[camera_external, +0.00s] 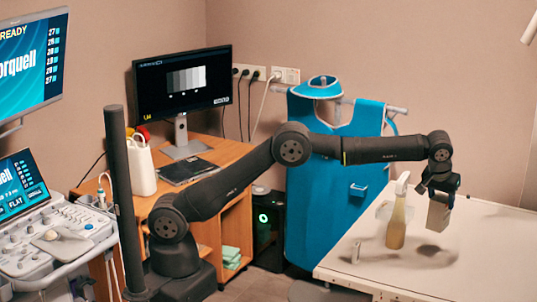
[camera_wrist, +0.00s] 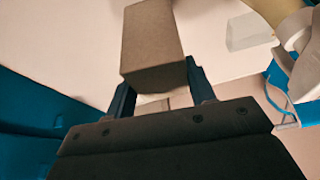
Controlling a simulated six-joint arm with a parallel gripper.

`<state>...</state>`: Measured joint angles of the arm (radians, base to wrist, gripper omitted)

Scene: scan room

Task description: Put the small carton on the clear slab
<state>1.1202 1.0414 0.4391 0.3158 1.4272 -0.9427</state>
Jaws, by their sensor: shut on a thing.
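My gripper (camera_external: 440,192) is shut on the small carton (camera_external: 438,214), a plain grey-brown box. It holds the carton in the air above the white table, and a shadow lies on the table below. In the wrist view the carton (camera_wrist: 153,45) sits between the fingers (camera_wrist: 157,88). The clear slab (camera_external: 384,211) appears as a pale, see-through shape on the table, left of the carton and partly hidden behind a bottle. In the wrist view the slab (camera_wrist: 249,31) lies to the right of the carton, apart from it.
A yellowish bottle with a white top (camera_external: 397,222) stands between the slab and the camera; its pale top seems to show in the wrist view (camera_wrist: 303,35). A small cylinder (camera_external: 356,251) stands near the table's left edge. The white table (camera_external: 480,262) is clear at the right.

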